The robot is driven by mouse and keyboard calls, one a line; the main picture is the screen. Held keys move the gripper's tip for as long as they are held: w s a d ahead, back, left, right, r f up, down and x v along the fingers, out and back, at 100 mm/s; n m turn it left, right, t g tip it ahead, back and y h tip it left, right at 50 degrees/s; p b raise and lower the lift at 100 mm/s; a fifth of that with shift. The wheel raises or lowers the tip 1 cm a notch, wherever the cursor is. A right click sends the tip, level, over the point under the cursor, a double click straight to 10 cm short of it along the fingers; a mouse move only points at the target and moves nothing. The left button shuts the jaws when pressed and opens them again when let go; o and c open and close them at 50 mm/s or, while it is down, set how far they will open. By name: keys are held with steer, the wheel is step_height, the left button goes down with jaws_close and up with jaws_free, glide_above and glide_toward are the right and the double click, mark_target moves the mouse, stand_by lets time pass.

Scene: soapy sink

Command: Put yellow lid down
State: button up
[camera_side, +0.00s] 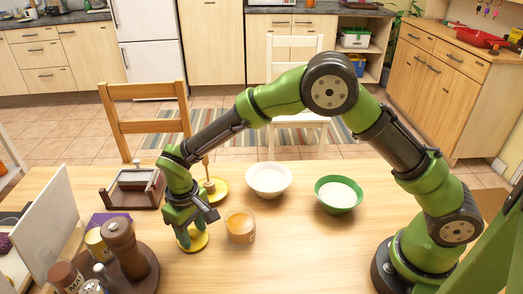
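The yellow lid (196,243) is a round disc at table level, just left of an open glass jar (240,230) with orange-yellow contents. My gripper (191,238) points down over the lid, its green fingertips at the lid's top. The fingers hide part of the lid. I cannot tell whether they grip it or only stand over it. The lid looks flat and at or very near the wooden table (290,250).
A white bowl (268,180) and a green bowl (338,194) stand to the right. Behind my gripper is a yellow dish with an upright stick (216,188). A brown tray (133,188) and a pepper mill (120,240) stand left. The table's front middle is clear.

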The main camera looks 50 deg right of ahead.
mark_target(193, 233)
step_height(193, 233, up, 12)
steer(key=s+d+r+m+t+y, duration=0.1)
steer(key=s+d+r, duration=0.1)
steer(key=d+r, duration=0.5)
steer(key=s+d+r+m+t, duration=0.2)
steer(key=s+d+t, duration=0.1)
steer(key=s+d, duration=0.4)
steer(key=s+d+r+m+t+y, duration=0.1)
steer(key=s+d+r+m+t, duration=0.1)
steer(key=s+d, duration=0.5)
steer(key=s+m+t, duration=0.1)
steer(key=s, duration=0.2)
steer(key=shift+s+d+m, duration=0.15)
steer(key=shift+d+m, duration=0.1)
steer(key=shift+m, duration=0.05)
